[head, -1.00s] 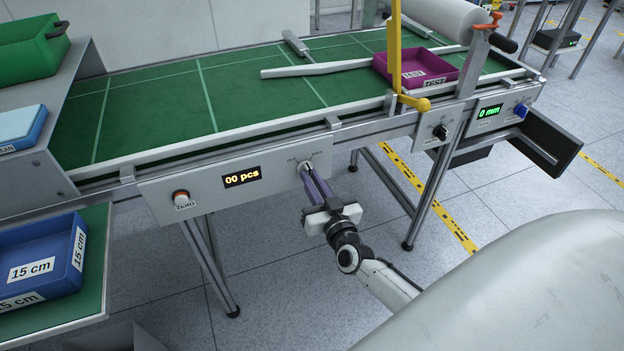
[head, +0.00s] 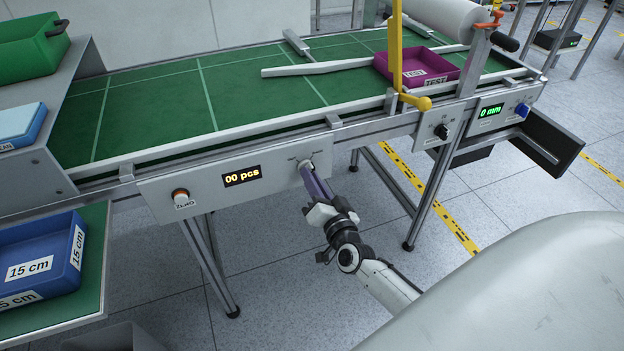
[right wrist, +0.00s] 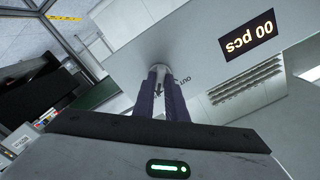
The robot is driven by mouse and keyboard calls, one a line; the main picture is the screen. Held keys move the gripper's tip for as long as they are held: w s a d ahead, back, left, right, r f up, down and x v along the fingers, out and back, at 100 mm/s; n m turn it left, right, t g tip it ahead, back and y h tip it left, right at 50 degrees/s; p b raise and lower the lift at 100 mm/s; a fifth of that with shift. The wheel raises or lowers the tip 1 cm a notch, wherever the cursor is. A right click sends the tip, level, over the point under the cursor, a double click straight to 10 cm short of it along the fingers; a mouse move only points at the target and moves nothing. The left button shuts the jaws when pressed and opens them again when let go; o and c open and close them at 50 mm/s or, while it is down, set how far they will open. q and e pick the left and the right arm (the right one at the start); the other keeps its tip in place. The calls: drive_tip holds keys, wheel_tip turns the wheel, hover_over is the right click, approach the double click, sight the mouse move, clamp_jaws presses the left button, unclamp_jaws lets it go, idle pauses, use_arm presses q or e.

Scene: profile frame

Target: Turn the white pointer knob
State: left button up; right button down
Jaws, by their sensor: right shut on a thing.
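The white pointer knob (head: 305,163) is on the grey front panel (head: 262,198) of the conveyor, right of the amber "00 pcs" display (head: 242,177). My right gripper (head: 308,170) reaches it from below right, with its purple fingers shut on the knob. In the right wrist view, the fingertips (right wrist: 163,76) close around the knob (right wrist: 160,68) against the panel, and the lettering "OUT" shows beside them. The fingers hide most of the knob, so its pointing direction cannot be told. My left gripper is not in view.
An orange button (head: 181,196) marked ZERO is at the panel's left. A black knob (head: 441,131) and a blue knob (head: 521,110) are farther right, near a green "0 mm" display (head: 490,111). A yellow post (head: 396,50) stands by a magenta tray (head: 455,63). Floor below the panel is free.

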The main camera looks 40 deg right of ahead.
drive_tip(key=shift+f, duration=0.1)
idle(0.3)
drive_tip(key=c, duration=1.8)
unclamp_jaws()
drive_tip(key=shift+s, duration=0.1)
drive_tip(key=v, duration=1)
drive_tip(key=shift+a, duration=0.15)
drive_tip(key=s+a+f+n+g+y, duration=0.6)
drive_tip(key=s+a+f+n+g, duration=0.3)
drive_tip(key=s+a+f+n, duration=0.3)
drive_tip(key=s+a+f, duration=0.2)
drive_tip(key=s+a, duration=0.2)
drive_tip(key=s, duration=0.1)
drive_tip(key=shift+s+n, duration=0.2)
drive_tip(key=shift+n, duration=0.2)
